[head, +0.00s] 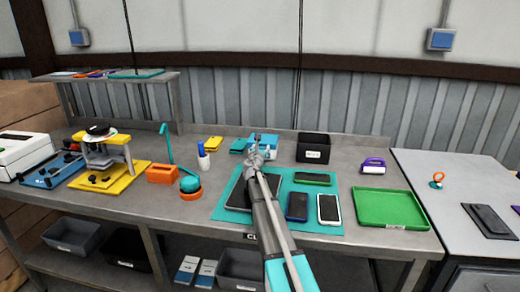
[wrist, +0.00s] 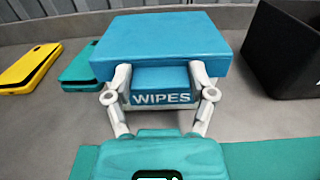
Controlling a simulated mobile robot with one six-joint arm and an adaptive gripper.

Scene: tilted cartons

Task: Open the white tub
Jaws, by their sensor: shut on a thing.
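The tub (wrist: 160,98) stands in the middle of the wrist view, with a blue front marked WIPES. Its broad blue lid (wrist: 160,42) lies over the top and overhangs the front; it looks down, though its back edge and any hinge are hard to judge. No clear white wall of the tub shows there. In the head view the blue lid (head: 264,138) shows at the back of the bench, partly behind my arm. My gripper (wrist: 162,80) has one finger at each side of the tub's front, just under the lid, shut on it.
A black bin (head: 313,148) stands to the right of the tub. Yellow (wrist: 27,66) and teal (wrist: 82,66) flat cases lie to its left. In front, a teal mat (head: 223,206) holds several phones. A green tray (head: 391,208) lies at the right.

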